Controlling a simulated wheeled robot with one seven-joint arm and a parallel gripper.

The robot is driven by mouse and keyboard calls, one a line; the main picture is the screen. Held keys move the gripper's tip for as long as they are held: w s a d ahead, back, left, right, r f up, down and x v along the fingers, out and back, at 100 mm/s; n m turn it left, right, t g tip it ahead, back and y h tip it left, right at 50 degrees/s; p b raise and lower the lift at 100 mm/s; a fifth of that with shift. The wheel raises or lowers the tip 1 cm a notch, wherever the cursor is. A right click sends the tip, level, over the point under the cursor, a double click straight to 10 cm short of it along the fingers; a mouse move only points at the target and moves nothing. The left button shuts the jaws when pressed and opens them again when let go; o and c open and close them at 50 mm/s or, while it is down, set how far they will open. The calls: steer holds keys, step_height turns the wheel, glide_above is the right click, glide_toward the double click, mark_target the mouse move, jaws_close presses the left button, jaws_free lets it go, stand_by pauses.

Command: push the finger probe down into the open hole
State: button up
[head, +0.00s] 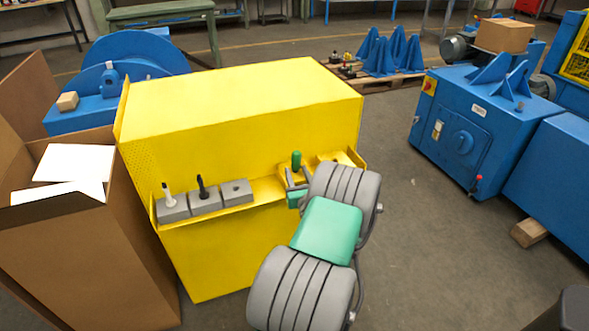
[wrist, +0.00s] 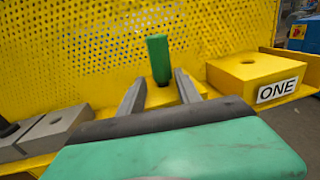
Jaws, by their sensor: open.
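A green peg (head: 297,160), which looks like the finger probe, stands nearly upright on the yellow shelf. In the wrist view the green peg (wrist: 158,58) rises from a yellow block (wrist: 160,96), its foot partly hidden by my fingers. My gripper (head: 296,178) is open, and in the wrist view its fingertips (wrist: 160,76) lie on either side of the peg's lower part; contact cannot be told. A yellow block marked ONE (wrist: 250,72) to the right has an empty round hole (wrist: 249,61). A grey block (head: 237,192) to the left also has an open hole.
The yellow housing (head: 240,100) rises behind the shelf, with a perforated panel (wrist: 90,50). A cardboard box (head: 85,240) stands left.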

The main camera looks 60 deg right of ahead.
steer(key=v, duration=0.4)
steer(key=shift+s+a+f, duration=0.15)
steer(key=shift+s, duration=0.15)
steer(key=shift+w, duration=0.1)
